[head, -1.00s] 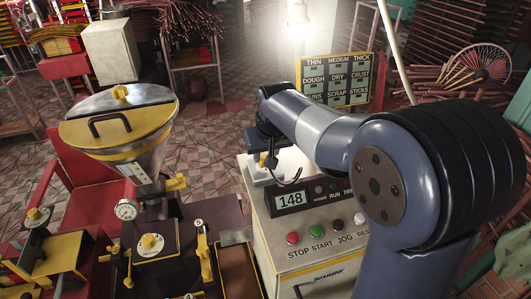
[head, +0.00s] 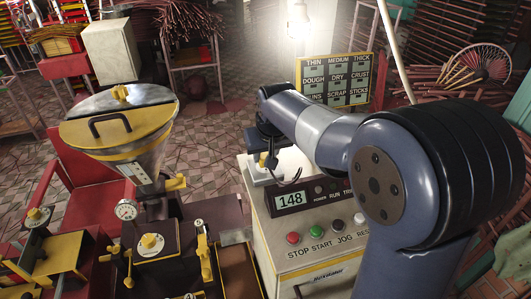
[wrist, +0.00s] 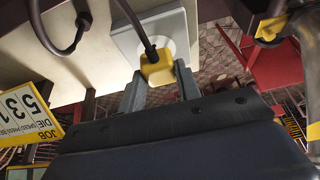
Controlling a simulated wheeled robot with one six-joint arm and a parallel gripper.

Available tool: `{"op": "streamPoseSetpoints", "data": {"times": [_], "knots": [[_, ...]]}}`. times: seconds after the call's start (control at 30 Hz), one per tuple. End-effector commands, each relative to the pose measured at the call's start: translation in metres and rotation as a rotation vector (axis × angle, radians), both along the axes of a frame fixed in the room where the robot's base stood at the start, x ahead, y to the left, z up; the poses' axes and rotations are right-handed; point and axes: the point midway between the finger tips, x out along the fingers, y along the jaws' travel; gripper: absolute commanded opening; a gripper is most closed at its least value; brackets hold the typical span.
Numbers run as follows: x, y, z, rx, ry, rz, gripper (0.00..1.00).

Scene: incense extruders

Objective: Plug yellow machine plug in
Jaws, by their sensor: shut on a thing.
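The yellow plug (wrist: 157,68) is between the two fingers of my gripper (wrist: 158,74) in the wrist view. My gripper is shut on it. A dark cable runs from the plug across the pale square socket plate (wrist: 124,42), which has a round face. The plug overlaps the lower part of this face; I cannot tell whether it touches or enters the socket. In the head view the plug (head: 263,159) shows small, by the pale socket box (head: 258,178) on the control cabinet. My arm hides part of that area.
The cabinet front (head: 320,260) has a display reading 148 and several buttons. A hopper machine (head: 118,118) with yellow knobs stands to the left. A second dark cable (wrist: 62,45) loops near the socket in the wrist view. A red chair (head: 90,175) stands behind the hopper.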

Motion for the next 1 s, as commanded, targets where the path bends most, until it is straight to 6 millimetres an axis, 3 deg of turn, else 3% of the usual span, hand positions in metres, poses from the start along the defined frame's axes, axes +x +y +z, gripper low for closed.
{"op": "streamPoseSetpoints", "data": {"times": [0.77,0.8,1.0], "knots": [[0.0,0.0,-0.013,0.0,0.0,0.0,0.09],[0.0,0.0,-0.012,0.0,0.0,0.0,0.35],[0.0,0.0,-0.012,0.0,0.0,0.0,0.52]]}}
